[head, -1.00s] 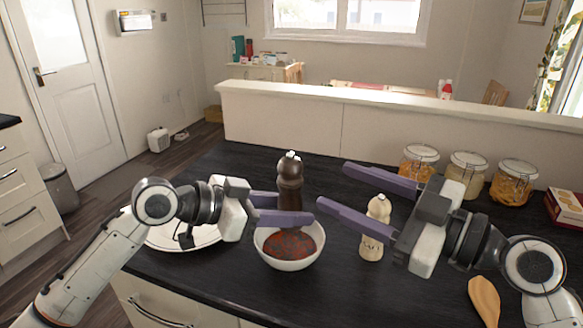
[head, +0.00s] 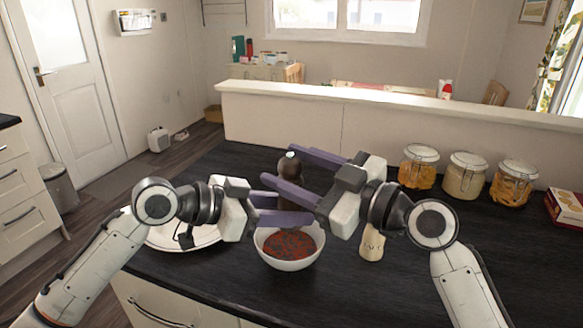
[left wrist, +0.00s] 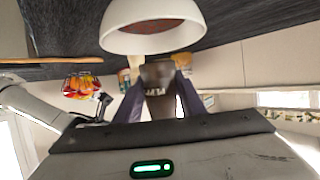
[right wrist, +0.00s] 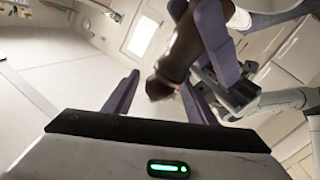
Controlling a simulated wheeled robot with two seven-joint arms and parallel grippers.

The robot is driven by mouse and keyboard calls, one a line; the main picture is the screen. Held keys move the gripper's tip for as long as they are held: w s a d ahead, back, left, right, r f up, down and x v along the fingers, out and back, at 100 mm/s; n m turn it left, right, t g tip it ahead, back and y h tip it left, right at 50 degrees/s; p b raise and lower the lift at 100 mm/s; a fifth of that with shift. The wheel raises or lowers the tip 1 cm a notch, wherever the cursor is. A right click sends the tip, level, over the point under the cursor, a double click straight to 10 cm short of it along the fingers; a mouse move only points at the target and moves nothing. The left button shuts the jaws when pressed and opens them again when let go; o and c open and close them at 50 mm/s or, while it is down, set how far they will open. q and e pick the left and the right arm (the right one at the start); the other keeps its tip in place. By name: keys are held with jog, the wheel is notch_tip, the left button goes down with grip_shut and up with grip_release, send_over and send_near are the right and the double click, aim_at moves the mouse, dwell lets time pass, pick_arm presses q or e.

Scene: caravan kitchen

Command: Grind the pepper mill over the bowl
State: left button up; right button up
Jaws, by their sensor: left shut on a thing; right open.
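The bowl holds reddish-brown food.
A cream salt mill (head: 372,243) stands right of the bowl, partly behind my right arm. A white plate (head: 165,238) lies at the left under my left arm. Several glass jars (head: 418,167) and a box (head: 566,208) stand at the right. The dark counter's back left is clear.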

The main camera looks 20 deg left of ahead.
jog(key=c, duration=1)
jog(key=shift+f+m+t+h, duration=0.2)
jog(key=shift+m+t+h, duration=0.25)
jog(key=shift+t, duration=0.25)
jog(key=shift+a+m+t+h, duration=0.1)
jog(key=shift+m+t+h, duration=1.05)
jog(key=shift+m+t, duration=0.65)
jog(key=shift+t+h, duration=0.4)
jog(key=shift+t, duration=0.3)
jog(key=shift+d, duration=0.2)
jog(key=o, duration=1)
jog(key=shift+r, duration=0.1)
jog(key=shift+a, duration=0.1)
jog(key=shift+s, duration=0.1)
jog(key=v, duration=1.2)
